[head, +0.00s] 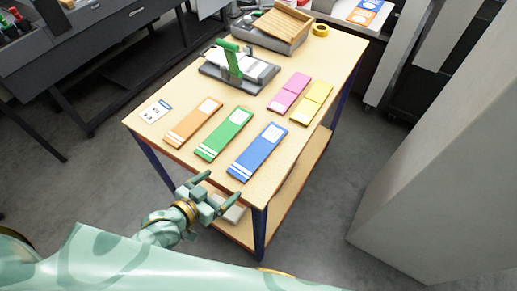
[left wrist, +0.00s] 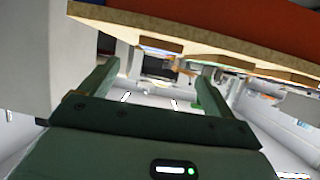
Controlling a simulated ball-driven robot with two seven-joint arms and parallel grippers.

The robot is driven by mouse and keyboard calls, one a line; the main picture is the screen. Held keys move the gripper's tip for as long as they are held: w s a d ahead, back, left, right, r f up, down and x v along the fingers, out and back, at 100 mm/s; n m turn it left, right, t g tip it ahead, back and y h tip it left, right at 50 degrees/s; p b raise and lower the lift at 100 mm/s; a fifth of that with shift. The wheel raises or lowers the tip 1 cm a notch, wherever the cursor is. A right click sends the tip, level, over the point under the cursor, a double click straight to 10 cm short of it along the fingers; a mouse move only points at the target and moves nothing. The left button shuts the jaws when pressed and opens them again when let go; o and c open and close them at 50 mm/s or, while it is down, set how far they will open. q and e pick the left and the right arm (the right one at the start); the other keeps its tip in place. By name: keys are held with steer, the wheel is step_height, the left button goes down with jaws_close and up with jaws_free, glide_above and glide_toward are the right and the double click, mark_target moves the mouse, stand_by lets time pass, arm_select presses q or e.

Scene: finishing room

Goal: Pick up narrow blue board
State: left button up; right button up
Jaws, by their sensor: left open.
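The blue board (head: 255,156) lies flat on the wooden table (head: 212,185), near its front edge. It has a pale label at its far end and white stripes at its near end. My left gripper (head: 219,188) is open and empty, just off the table's front edge, nearer to me than the blue board and apart from it. The left wrist view shows its two spread fingers (left wrist: 158,66) with nothing between them. I cannot make out the blue board in that view. My right gripper is not in view.
Green (head: 224,134) and orange (head: 193,122) boards lie left of the blue one. Pink (head: 288,93) and yellow (head: 311,103) boards lie behind it. A grey device with a green handle (head: 230,60) stands farther back. A pale block (head: 425,190) rises at right.

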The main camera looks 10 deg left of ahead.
arm_select(q)
glide_toward(246, 164)
steer(key=shift+w+d+f+b, duration=0.15)
steer(key=shift+w+f+b, duration=0.15)
steer(key=shift+w+f, duration=0.7)
steer(key=shift+w+d, duration=0.4)
steer(key=shift+w, duration=0.05)
steer(key=x, duration=0.4)
steer(key=shift+w+d+r, duration=0.2)
steer(key=shift+w+r, duration=0.05)
steer(key=shift+w, duration=0.1)
steer(key=c, duration=1.1)
